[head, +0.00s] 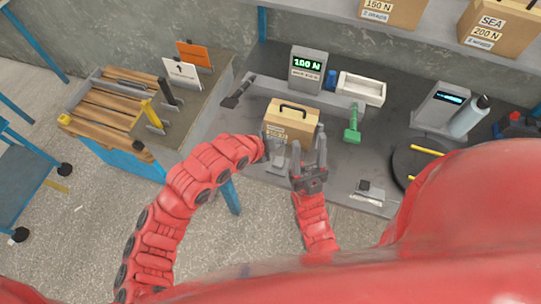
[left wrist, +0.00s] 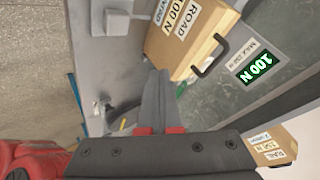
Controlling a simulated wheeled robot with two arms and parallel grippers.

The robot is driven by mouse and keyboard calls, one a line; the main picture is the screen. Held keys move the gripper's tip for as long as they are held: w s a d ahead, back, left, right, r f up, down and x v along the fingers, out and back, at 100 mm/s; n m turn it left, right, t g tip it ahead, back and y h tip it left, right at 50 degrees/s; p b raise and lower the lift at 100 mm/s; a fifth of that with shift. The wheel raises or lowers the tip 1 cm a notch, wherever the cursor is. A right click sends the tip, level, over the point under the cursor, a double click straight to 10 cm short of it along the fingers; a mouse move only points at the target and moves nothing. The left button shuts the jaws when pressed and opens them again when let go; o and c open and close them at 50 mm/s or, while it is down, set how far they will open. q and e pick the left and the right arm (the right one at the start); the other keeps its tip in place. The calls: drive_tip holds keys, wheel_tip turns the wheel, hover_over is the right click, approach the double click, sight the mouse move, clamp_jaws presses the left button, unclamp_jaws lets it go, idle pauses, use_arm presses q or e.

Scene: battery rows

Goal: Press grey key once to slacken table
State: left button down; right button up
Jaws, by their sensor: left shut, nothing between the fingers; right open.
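A small grey block, apparently the grey key (head: 277,164), stands on the workbench just in front of a cardboard box (head: 292,122) with a black handle. A pale grey square block in the left wrist view (left wrist: 118,22) appears to be the same one. My left gripper (head: 268,146) is shut and empty close beside the block and box; contact cannot be told. Its fingers also show in the left wrist view (left wrist: 155,82). My right gripper (head: 308,150) is open and empty, right of the key. The grey table (head: 330,175) lies under the box. A display (head: 307,66) reads 100 N.
A green lever (head: 353,124) stands right of the box and a dark lever (head: 238,92) stands left. A white tray (head: 361,88) is behind. A black-topped switch (head: 370,191) sits near the front edge. Wooden slats (head: 115,105) lie on the left bench.

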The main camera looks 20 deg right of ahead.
use_arm(q)
wheel_tip(320, 180, down, 8)
drive_tip(key=b, duration=0.5)
drive_tip(key=shift+d+f, duration=0.1)
drive_tip(key=shift+f, duration=0.3)
idle(1.9)
drive_tip(key=shift+f+b, duration=0.45)
drive_tip(key=shift+b, duration=0.45)
drive_tip(key=shift+f+b, duration=0.9)
drive_tip(key=shift+b, duration=0.05)
idle(0.5)
drive_tip(key=shift+r, duration=0.1)
drive_tip(key=shift+r+p, duration=0.55)
drive_tip(key=shift+r, duration=0.7)
